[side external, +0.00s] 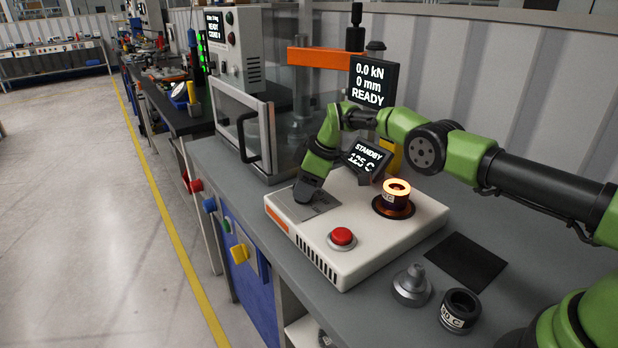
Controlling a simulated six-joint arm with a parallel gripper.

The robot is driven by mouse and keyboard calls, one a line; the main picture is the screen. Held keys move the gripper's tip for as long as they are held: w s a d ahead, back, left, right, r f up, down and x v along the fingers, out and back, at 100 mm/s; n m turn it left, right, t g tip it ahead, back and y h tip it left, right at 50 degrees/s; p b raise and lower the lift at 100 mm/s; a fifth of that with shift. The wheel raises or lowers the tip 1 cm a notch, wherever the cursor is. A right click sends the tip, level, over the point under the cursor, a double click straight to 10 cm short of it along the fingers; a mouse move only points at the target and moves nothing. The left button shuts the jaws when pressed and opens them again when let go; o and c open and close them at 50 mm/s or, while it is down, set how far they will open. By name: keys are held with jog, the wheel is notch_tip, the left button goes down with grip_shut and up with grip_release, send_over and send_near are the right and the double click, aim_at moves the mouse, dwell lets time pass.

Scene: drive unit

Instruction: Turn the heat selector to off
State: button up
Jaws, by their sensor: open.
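The white heater unit (388,244) stands on the grey bench with a red button (342,237) on its front. Its tilted display (366,159) reads STANDBY and 125 C. A ring glows orange on top inside the coil (394,203) at the right. My gripper (305,196) points down over the grey label plate (327,204) at the unit's left end. It is open. I cannot make out the heat selector; the gripper hides part of that plate, so I cannot tell the selector's setting or whether the fingers touch it.
A metal stepped part (412,287), a dark ring labelled 80 C (460,311) and a black mat (466,261) lie in front on the right. My arm reaches in from the right.

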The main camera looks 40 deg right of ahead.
jog(key=v, duration=1)
